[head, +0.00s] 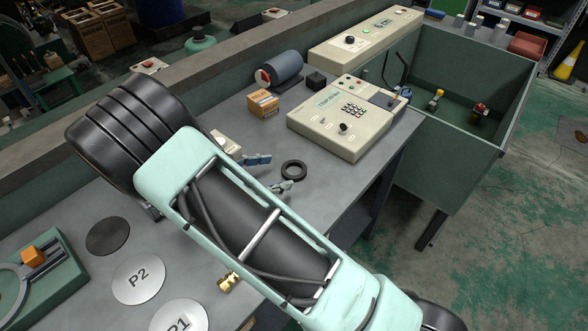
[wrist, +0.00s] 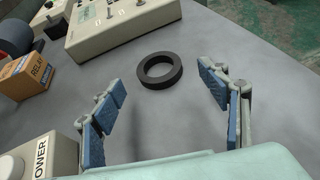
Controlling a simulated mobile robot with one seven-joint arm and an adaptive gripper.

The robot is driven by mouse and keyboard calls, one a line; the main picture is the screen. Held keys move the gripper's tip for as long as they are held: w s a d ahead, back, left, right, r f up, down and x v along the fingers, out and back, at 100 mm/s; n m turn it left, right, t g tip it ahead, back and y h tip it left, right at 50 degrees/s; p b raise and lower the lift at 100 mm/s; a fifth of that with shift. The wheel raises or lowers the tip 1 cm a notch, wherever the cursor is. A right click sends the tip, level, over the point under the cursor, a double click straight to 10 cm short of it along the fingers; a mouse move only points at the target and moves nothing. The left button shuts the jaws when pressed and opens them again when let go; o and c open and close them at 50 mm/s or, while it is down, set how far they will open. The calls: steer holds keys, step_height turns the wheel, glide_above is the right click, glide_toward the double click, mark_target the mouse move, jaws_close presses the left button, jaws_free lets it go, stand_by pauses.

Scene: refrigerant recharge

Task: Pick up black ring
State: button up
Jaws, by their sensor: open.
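The black ring (head: 293,170) lies flat on the grey workbench (head: 232,115), in front of the beige control box. In the wrist view the black ring (wrist: 160,71) is just beyond my fingertips, between their lines and nearer the middle. My gripper (head: 268,174) is open and empty; its blue-padded fingers show in the wrist view (wrist: 163,88) spread on either side. The ring is apart from both fingers. In the head view my arm covers part of the bench, but the ring is in clear sight.
The beige control box (head: 330,128) stands behind the ring. An orange relay box (head: 263,104) and a dark cylinder (head: 285,68) stand to its back left. A power box (wrist: 38,160) is close to my left finger. The bench right of the ring is clear up to its edge.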

mark_target(301, 167)
steer(key=shift+p+x, duration=0.35)
steer(key=shift+x, duration=2.35)
steer(key=shift+w+a+f, duration=0.1)
steer(key=shift+w+a, duration=0.05)
steer(key=c, duration=1.2)
steer(key=shift+o, duration=0.2)
